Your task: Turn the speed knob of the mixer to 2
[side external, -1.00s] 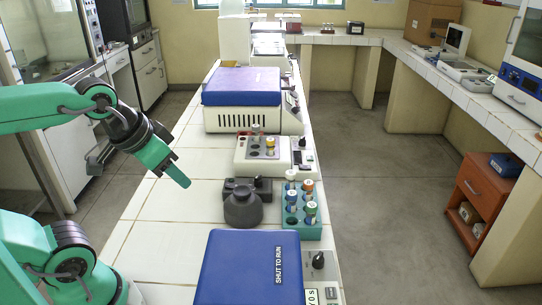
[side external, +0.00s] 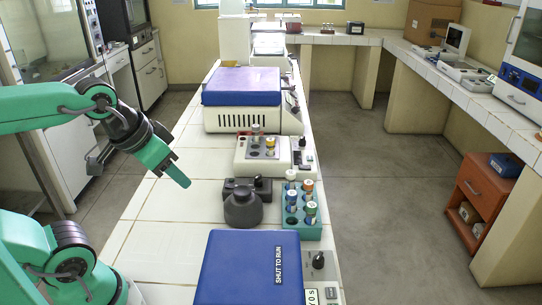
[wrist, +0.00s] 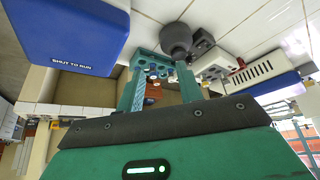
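The mixer (side external: 243,207) is a dark grey unit with a round, cup-like head on the white tiled bench, and a black box part sits behind the head. A small dark knob (side external: 258,181) stands up on that box; its marks are too small to read. The mixer also shows in the wrist view (wrist: 177,39), upper middle, beyond the fingertips. My gripper (side external: 178,172) is in the air left of the mixer, apart from it, pointing down and right. In the wrist view its two teal fingers (wrist: 160,70) are spread with nothing held between them.
A teal rack (side external: 303,228) of capped tubes stands right of the mixer. A blue-lidded device (side external: 245,265) marked SHUT TO RUN is in front. A white block unit (side external: 270,170) and another blue-lidded machine (side external: 240,115) are behind. The bench left of the mixer is clear.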

